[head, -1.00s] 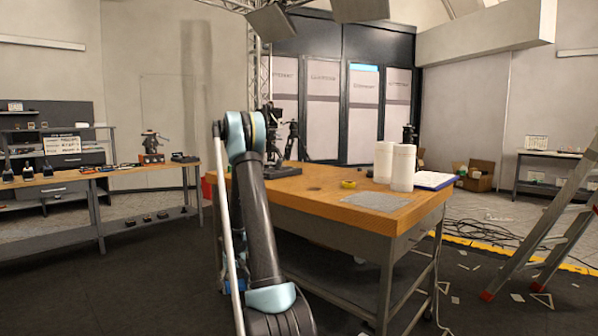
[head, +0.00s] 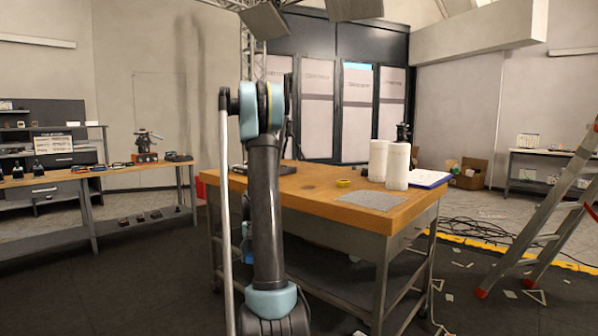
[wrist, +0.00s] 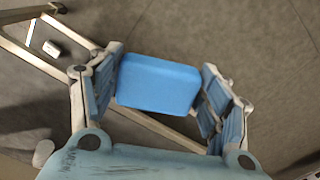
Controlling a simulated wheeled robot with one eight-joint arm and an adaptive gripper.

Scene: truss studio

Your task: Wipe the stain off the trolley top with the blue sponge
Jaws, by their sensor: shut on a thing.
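My gripper (wrist: 157,92) is shut on the blue sponge (wrist: 157,83), which sits between its blue-padded fingers in the wrist view. Grey floor and pale metal bars show beyond it. In the head view a small bit of blue (head: 247,246) shows beside my arm, low by the trolley's left side; my arm hides most of that area. The wooden trolley top (head: 330,207) is right of and behind my arm. A small faint dark mark (head: 308,187), possibly the stain, lies on it near the middle.
A stepladder (head: 540,225) and cables (head: 475,229) are at the right.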

